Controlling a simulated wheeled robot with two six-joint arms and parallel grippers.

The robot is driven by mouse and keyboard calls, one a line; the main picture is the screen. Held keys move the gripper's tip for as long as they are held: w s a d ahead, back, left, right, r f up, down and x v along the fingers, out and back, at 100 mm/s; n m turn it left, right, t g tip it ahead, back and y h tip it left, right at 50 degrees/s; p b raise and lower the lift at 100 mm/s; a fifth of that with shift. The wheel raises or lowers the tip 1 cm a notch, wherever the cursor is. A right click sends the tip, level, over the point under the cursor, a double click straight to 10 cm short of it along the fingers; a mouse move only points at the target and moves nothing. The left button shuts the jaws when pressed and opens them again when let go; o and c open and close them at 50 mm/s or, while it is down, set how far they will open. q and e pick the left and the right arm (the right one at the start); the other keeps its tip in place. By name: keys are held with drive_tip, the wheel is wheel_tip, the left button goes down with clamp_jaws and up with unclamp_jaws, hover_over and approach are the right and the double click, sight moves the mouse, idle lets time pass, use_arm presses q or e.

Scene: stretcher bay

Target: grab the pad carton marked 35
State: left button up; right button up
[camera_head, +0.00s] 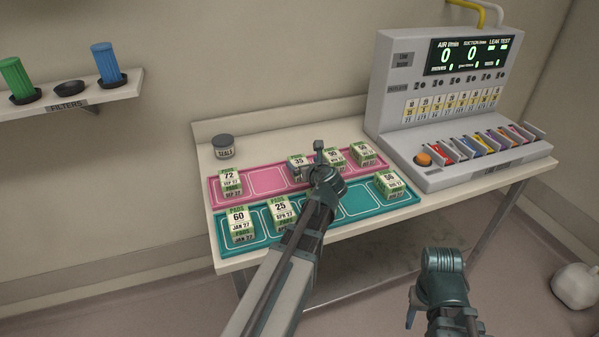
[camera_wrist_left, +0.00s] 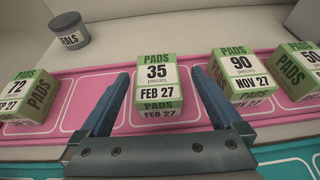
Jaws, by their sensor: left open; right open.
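The pad carton marked 35 (camera_head: 298,162) stands on the pink tray (camera_head: 265,181), partly hidden behind my left gripper in the head view. In the left wrist view the carton marked 35 (camera_wrist_left: 158,82) is green and white, reads FEB 27, and stands upright. My left gripper (camera_wrist_left: 160,88) is open, with one finger on each side in front of this carton and gaps showing on both sides. In the head view my left gripper (camera_head: 318,158) is over the pink tray. My right gripper (camera_head: 411,308) is away from the table at the lower right, holding nothing visible.
The carton marked 90 (camera_wrist_left: 242,72) stands just right of the 35 carton; the carton marked 72 (camera_head: 230,181) is further left. A teal tray (camera_head: 352,204) in front holds cartons marked 60 (camera_head: 239,222), 25 (camera_head: 281,211) and another. A seals jar (camera_head: 223,147) stands behind.

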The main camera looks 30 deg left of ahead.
sight(299, 160)
use_arm(q)
drive_tip(key=shift+w+a+f, duration=0.1)
drive_tip(key=shift+w+a, duration=0.05)
drive_tip(key=shift+a, duration=0.05)
drive_tip(key=b+x, duration=0.2)
drive_tip(key=x, duration=0.3)
drive_tip(key=shift+a+f, duration=0.1)
drive_tip(key=shift+f, duration=0.15)
drive_tip(key=shift+r, duration=0.1)
drive_tip(key=c, duration=1.5)
drive_tip(key=shift+r, duration=0.1)
wheel_tip(299, 160, up, 10)
drive_tip(key=p, duration=1)
